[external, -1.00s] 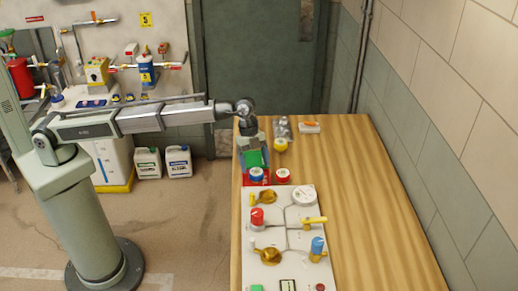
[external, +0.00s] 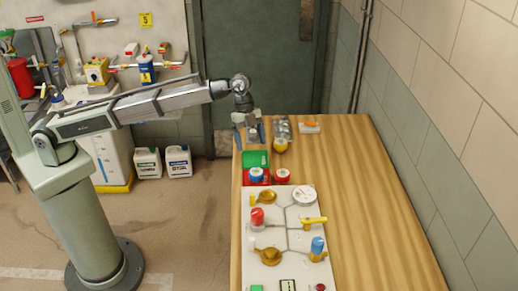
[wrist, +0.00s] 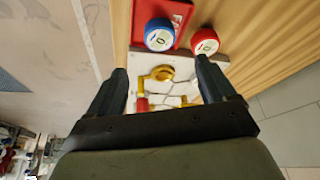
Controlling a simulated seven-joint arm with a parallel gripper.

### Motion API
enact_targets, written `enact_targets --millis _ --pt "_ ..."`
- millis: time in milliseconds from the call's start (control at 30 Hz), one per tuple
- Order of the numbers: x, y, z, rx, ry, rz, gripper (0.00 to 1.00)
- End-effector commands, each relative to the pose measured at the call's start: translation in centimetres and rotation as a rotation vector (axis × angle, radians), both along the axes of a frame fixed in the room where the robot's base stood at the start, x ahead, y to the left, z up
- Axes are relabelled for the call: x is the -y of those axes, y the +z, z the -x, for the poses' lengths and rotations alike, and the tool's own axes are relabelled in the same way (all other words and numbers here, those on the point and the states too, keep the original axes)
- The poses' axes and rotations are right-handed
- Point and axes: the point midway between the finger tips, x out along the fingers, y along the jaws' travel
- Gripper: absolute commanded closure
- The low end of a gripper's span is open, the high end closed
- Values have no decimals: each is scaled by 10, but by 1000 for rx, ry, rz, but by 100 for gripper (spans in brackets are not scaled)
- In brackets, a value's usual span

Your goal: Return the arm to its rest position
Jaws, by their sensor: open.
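My gripper (external: 249,132) hangs over the far left part of the wooden table in the external view, beyond the green tray (external: 255,158). Its fingers are spread apart with nothing between them. The fingers also frame the wrist view from both sides (wrist: 162,70). My arm reaches across from its pedestal at the left, with the forearm sloping up toward the wrist. The exact height of the gripper above the table is hard to tell.
A white valve board (external: 290,236) lies on the table (external: 385,200). The table's right side is bare.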

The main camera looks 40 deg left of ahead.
Motion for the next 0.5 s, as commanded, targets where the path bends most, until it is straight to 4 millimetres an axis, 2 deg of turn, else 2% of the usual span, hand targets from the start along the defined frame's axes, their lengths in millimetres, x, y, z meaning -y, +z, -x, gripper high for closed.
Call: enact_targets --millis 200,300,367,467,500 --pt "0 0 0 0 0 0 17" --pt "-6 -4 -4 1 19 -5 17" --pt "-17 -9 -10 1 52 -15 17" --pt "-49 -26 -29 4 156 -38 17" --pt "-66 -34 -39 5 211 -52 17"
